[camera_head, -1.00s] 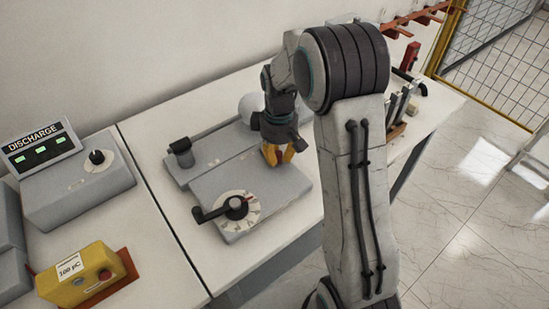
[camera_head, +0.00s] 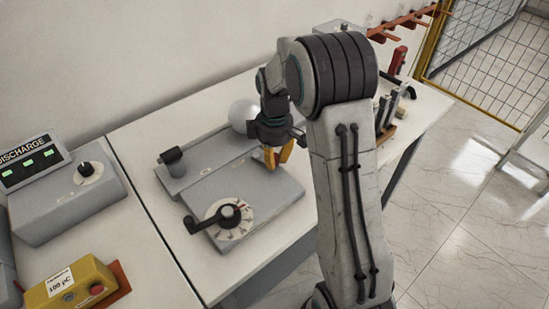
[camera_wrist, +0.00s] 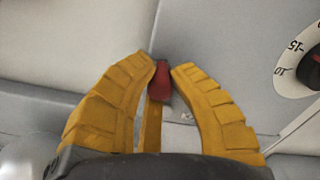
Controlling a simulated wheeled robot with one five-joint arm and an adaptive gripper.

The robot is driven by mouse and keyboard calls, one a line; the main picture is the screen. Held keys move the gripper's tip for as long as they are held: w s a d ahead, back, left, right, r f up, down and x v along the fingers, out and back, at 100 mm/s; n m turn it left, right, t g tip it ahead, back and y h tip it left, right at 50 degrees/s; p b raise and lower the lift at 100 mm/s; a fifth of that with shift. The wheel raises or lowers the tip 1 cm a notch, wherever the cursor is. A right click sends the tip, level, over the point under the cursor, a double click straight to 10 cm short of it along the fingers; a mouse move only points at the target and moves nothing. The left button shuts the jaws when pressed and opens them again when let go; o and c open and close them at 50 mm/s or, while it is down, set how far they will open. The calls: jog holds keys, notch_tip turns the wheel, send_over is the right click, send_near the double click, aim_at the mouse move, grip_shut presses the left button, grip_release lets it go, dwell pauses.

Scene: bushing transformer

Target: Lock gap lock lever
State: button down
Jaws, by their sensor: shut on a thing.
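My gripper (camera_head: 276,158) points down at the back right part of a grey box with a round dial (camera_head: 232,216). In the wrist view its two yellow fingers (camera_wrist: 163,69) are shut on a small red-tipped lever (camera_wrist: 162,84), taken to be the gap lock lever. The red tip shows between the fingertips. The rest of the lever is mostly hidden by the fingers, and in the head view my gripper covers it. Whether the lever is locked cannot be told.
A black handle (camera_head: 207,218) sits on the dial. A pale sphere (camera_head: 245,115) stands behind the box, beside my arm. At left are a grey DISCHARGE unit (camera_head: 60,200) and a yellow box (camera_head: 68,288). Tools (camera_head: 390,105) stand at the table's right end.

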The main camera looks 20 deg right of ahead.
jog(key=c, duration=1.1)
grip_release()
jog(key=shift+w, duration=0.1)
notch_tip(320, 180, up, 12)
